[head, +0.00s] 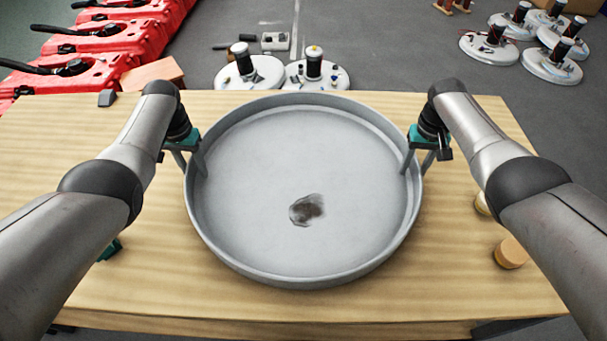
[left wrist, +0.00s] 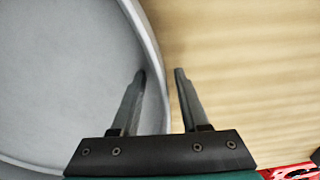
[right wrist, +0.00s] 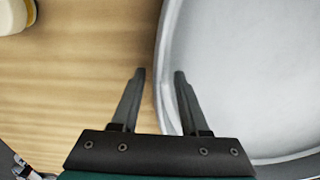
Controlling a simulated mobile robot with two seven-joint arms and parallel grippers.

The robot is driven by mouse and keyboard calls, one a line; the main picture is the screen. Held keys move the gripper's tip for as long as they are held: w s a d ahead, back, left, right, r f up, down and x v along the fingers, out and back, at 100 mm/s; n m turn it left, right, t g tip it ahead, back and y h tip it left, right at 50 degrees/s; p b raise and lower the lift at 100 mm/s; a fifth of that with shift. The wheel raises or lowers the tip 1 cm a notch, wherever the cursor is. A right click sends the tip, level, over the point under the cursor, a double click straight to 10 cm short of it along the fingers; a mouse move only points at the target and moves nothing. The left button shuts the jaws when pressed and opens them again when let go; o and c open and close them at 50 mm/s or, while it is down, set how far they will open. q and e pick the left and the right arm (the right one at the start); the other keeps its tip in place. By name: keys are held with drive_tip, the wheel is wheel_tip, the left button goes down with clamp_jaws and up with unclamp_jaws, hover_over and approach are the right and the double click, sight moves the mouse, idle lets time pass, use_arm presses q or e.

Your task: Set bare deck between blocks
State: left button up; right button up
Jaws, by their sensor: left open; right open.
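A round grey deck (head: 265,240) with a raised rim lies flat on the wooden table, a dark smudge on its floor. My left gripper (head: 185,163) is open at the deck's left rim. In the left wrist view its fingers (left wrist: 160,74) straddle the rim, one inside and one over the table. My right gripper (head: 416,163) is open at the right rim. In the right wrist view its fingers (right wrist: 160,72) straddle the rim too. Neither is closed on it. A round wooden block (head: 511,253) stands at the table's right; another (head: 482,204) is partly hidden by my right arm.
Beyond are red tanks (head: 85,65), white round units (head: 313,72) and more units (head: 550,60) on the grey floor.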

use_arm(q)
drive_tip(key=shift+f, duration=0.1)
use_arm(e)
drive_tip(key=shift+f, duration=0.1)
use_arm(q)
clamp_jaws()
use_arm(e)
clamp_jaws()
idle(1.1)
use_arm(q)
drive_tip(key=shift+w+r, duration=0.15)
drive_tip(key=shift+r, duration=0.05)
use_arm(e)
drive_tip(key=shift+w+r, duration=0.1)
drive_tip(key=shift+r, duration=0.1)
